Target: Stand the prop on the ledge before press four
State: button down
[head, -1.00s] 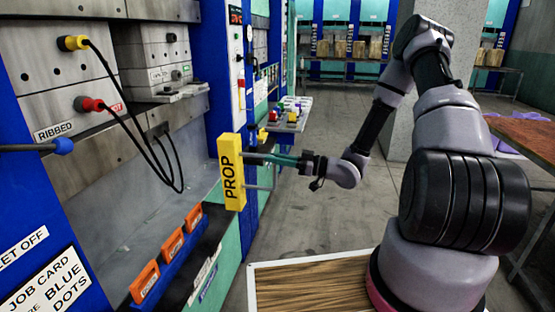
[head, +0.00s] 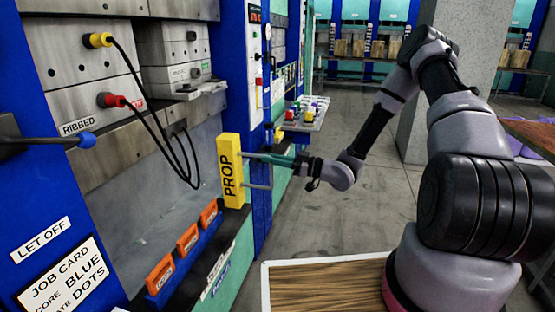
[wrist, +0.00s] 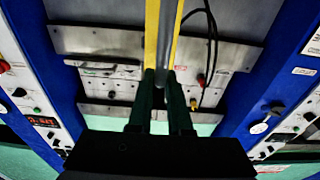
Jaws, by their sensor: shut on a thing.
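The prop (head: 231,171) is a tall yellow block with PROP on its face and two grey bars on its right side. My gripper (head: 276,160) has green fingers shut on the prop at its upper bar side and holds it upright. In the wrist view the prop (wrist: 152,40) shows as yellow edges with grey between, just beyond my fingertips (wrist: 161,85). The dark ledge (head: 222,243) runs along the press front. The prop's foot is near the ledge's far end; I cannot tell whether it touches. No press number is readable.
Several orange tags (head: 187,239) stand in a blue holder along the ledge, left of the prop. Black cables (head: 160,145) hang from yellow and red plugs on the press. A blue-ended lever (head: 85,139) juts in at left. A wooden board (head: 330,290) lies in front.

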jog(key=shift+f+x, duration=0.25)
jog(key=shift+x, duration=0.75)
jog(key=shift+f+x, duration=0.2)
jog(key=shift+x, duration=0.8)
jog(key=shift+w+a+f, duration=0.2)
jog(key=shift+a+f, duration=0.25)
jog(key=shift+a, duration=0.2)
jog(key=shift+w+a+f, duration=0.25)
jog(key=shift+a+f, duration=0.15)
jog(key=shift+a, duration=0.2)
jog(key=shift+f, duration=0.65)
jog(key=c, duration=0.8)
grip_release()
jog(key=shift+o, duration=0.2)
